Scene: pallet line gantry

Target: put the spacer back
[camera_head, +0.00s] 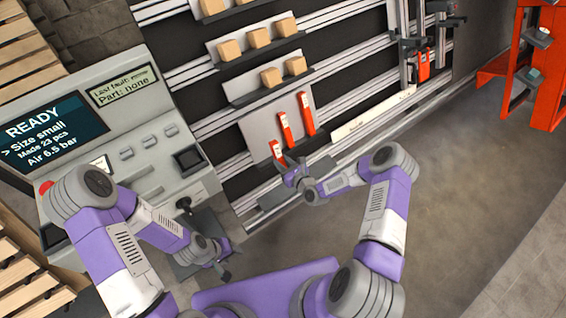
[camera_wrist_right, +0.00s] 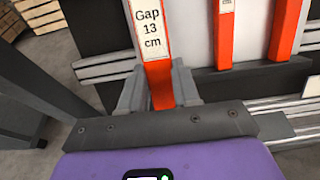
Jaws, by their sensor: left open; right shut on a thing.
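An orange spacer (camera_head: 277,152) stands upright, slightly tilted in the head view, before the grey back plate of the lower rack. Its white label reads "Gap 13 cm" in the right wrist view (camera_wrist_right: 150,40). My right gripper (camera_head: 296,174) is shut on its lower end, one finger on each side. I cannot tell whether its foot touches the ledge. Two more orange spacers (camera_head: 285,128) (camera_head: 307,114) stand on the rack to its right. My left gripper (camera_head: 223,265) is open and empty, low in front of the control console.
The console (camera_head: 140,150) with a READY screen (camera_head: 45,128) stands at the left. Shelves with wooden blocks (camera_head: 259,38) are above the spacers. A red clamp unit (camera_head: 423,65) hangs on the rails at upper right.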

